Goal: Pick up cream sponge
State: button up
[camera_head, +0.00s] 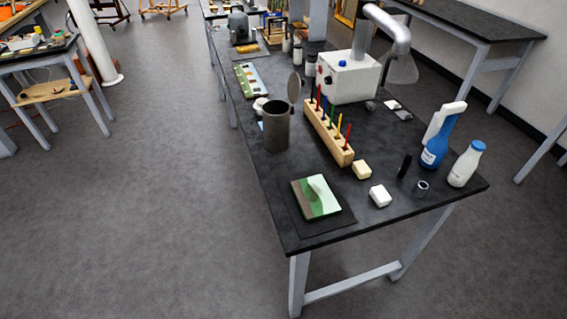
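A small cream block (362,170), which looks like the cream sponge, lies on the black table top (345,225) near its front end. It is just in front of the near end of a wooden rack. A white block (380,196) of similar size lies a little nearer and to its right, apart from it. My gripper and arm are not in view.
The wooden rack (328,130) holds several coloured sticks. A grey canister (276,127) stands left of it, a green-and-white tile (316,197) nearer. A blue spray bottle (435,140) and white bottle (466,164) stand right. Floor left of the table is clear.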

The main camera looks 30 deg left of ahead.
aim_at(360, 169)
jog(key=i+u, duration=0.15)
jog(key=u, duration=0.3)
jog(key=i+u, duration=0.15)
jog(key=u, duration=0.35)
jog(key=i+u, duration=0.15)
jog(key=u, duration=0.3)
jog(key=i+l+u, duration=0.15)
jog(key=u, duration=0.35)
jog(key=i+l+u, duration=0.15)
jog(key=u, duration=0.25)
